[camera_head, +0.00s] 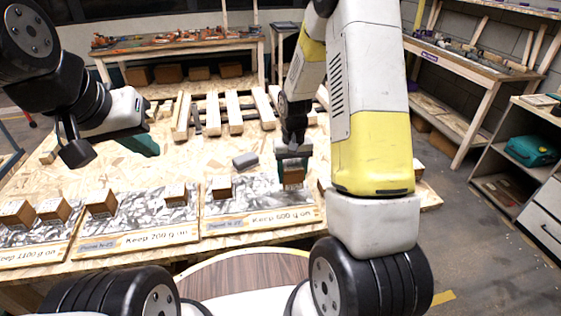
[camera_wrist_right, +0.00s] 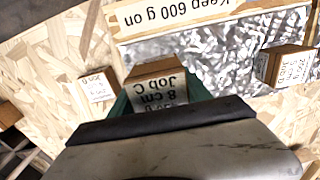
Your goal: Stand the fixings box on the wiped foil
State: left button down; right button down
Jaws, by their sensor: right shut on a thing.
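My right gripper (camera_head: 293,152) is shut on a brown fixings box (camera_head: 292,175), which has a white label reading "8 cm" and "Job C" in the right wrist view (camera_wrist_right: 158,82). The box is over or on the right end of the foil panel (camera_head: 262,193) labelled "Keep 600 g on"; I cannot tell whether it touches the foil. Another box (camera_head: 222,186) stands on that panel's left part and shows in the wrist view (camera_wrist_right: 287,66). My left gripper (camera_head: 143,146) is above the board at the left, seen side-on; its opening is unclear.
Foil panels labelled "Keep 200 g on" (camera_head: 145,221) and "Keep 1100 g on" (camera_head: 35,240) lie to the left, with several boxes on them. A grey block (camera_head: 245,160) lies behind the foil. A small box (camera_wrist_right: 97,88) sits on bare board beside the panel.

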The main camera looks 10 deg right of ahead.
jog(key=w, duration=0.3)
jog(key=shift+w+d+f, duration=0.15)
jog(key=shift+w+d, duration=0.05)
jog(key=shift+d, duration=0.15)
jog(key=shift+w+f, duration=0.15)
jog(key=shift+f, duration=1.65)
jog(key=shift+c, duration=2.4)
grip_release()
jog(key=shift+f, duration=0.1)
